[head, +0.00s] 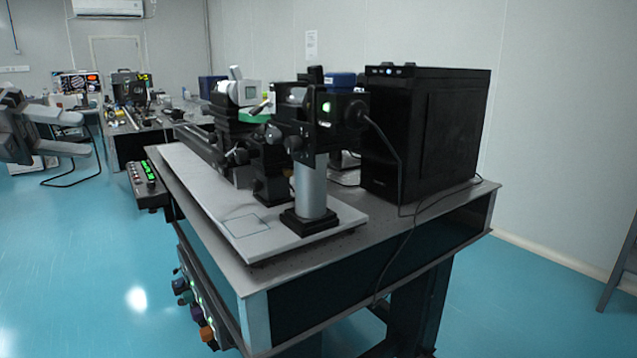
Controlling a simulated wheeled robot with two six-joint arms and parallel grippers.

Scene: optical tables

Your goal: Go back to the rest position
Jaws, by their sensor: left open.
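My left gripper (86,134) comes in from the left edge, grey-white, its two fingers apart with nothing between them. It hangs over the open blue floor, left of the near optical table (390,240) and clear of it. My right gripper is not in the head view.
The near table holds a white breadboard (185,165) with optical mounts (312,185), a black computer case (425,135) and a control box (147,183) at its left edge. Cables hang at its front. Another equipment table (140,140) stands behind.

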